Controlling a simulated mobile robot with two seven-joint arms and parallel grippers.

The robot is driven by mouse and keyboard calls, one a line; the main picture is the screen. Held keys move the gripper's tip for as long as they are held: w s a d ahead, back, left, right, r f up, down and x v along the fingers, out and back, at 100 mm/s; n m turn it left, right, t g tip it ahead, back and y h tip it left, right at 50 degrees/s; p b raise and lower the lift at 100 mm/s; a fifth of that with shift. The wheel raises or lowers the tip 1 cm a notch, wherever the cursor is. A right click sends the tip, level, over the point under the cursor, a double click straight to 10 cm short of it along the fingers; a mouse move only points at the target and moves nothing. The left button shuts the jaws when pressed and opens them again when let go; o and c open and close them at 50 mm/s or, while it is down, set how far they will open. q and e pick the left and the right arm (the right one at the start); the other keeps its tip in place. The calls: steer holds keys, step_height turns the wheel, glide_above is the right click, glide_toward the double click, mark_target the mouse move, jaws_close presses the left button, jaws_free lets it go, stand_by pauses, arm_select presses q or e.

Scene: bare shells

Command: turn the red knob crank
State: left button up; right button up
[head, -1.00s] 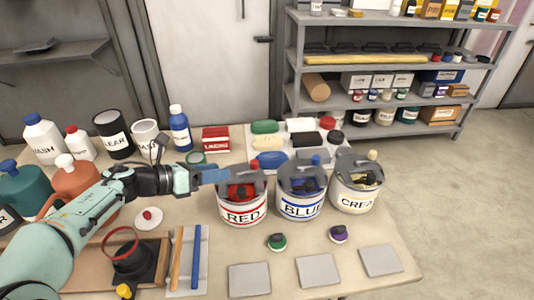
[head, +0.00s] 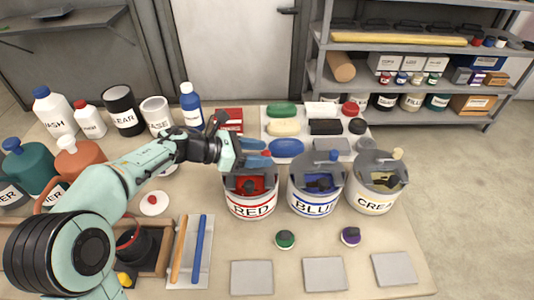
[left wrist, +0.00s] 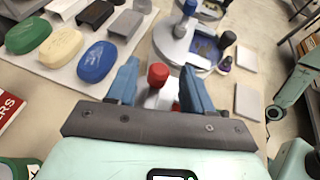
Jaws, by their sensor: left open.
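The red knob (left wrist: 158,75) tops the crank on the lid of the can labelled RED (head: 250,206). In the left wrist view it stands between the two blue fingers of my open left gripper (left wrist: 156,88), with a gap visible on each side. In the head view the left gripper (head: 264,153) is over the back of the RED can's lid, with the red knob (head: 267,153) at its fingertips. The crank's arm is mostly hidden by the fingers. My right gripper is not in view.
The BLUE can (head: 314,202) and the CREAM can (head: 374,197) stand close to the right. A white tray with soap-like blocks, including a blue one (head: 286,147), lies behind. Grey plates (head: 325,273) lie in front. Bottles and jars crowd the left.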

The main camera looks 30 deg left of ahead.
arm_select(q)
steer(key=shift+x, duration=1.2)
